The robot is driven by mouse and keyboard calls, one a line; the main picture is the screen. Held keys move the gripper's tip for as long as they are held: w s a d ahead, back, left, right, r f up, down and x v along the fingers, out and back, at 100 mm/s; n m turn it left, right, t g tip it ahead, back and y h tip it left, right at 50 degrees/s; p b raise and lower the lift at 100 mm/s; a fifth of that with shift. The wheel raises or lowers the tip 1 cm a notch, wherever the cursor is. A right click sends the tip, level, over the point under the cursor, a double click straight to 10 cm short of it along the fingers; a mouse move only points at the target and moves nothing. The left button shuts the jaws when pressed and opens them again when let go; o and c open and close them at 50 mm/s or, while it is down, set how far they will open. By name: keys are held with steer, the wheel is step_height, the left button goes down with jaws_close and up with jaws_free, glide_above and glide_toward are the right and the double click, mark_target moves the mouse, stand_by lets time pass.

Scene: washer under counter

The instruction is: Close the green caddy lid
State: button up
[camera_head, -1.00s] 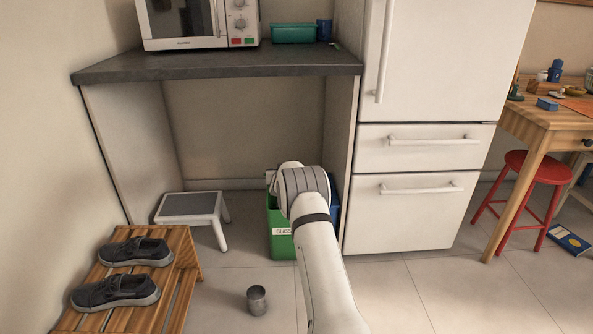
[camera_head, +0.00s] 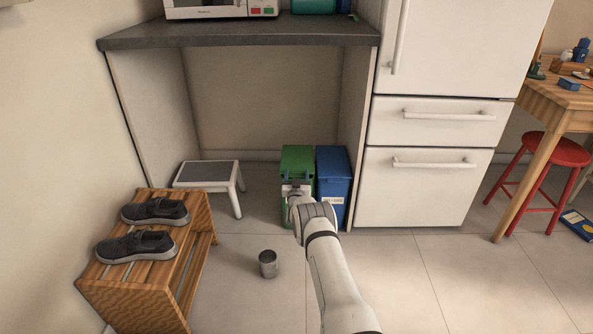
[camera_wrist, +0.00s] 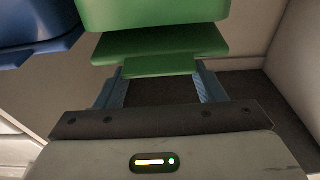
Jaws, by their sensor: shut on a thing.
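The green caddy (camera_head: 289,211) stands on the floor under the counter, left of a blue bin. Its green lid (camera_head: 298,158) lies across the top in the head view; I cannot tell whether a small gap is left under it. My gripper (camera_head: 297,187) is at the caddy's upper front. In the wrist view, the lid's flat edge and front tab (camera_wrist: 160,66) sit between the two fingers of my gripper (camera_wrist: 161,88), which is shut on the tab. My wrist hides part of the caddy's front.
The blue bin (camera_head: 333,178) stands close on the right, before the counter's side panel. A step stool (camera_head: 207,172) and a slatted bench (camera_head: 185,245) with shoes are to the left. A metal cup (camera_head: 268,264) stands on the floor left of my arm.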

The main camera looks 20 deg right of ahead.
steer(key=shift+w+a+r, duration=0.1)
steer(key=shift+w+r, duration=0.1)
steer(key=o, duration=1)
steer(key=shift+c, duration=0.2)
steer(key=o, duration=0.4)
steer(key=shift+f, duration=0.15)
steer(key=shift+o, duration=0.2)
steer(key=p+v, duration=0.4)
steer(key=v, duration=0.3)
steer(key=shift+s, duration=0.4)
steer(key=shift+f, duration=0.15)
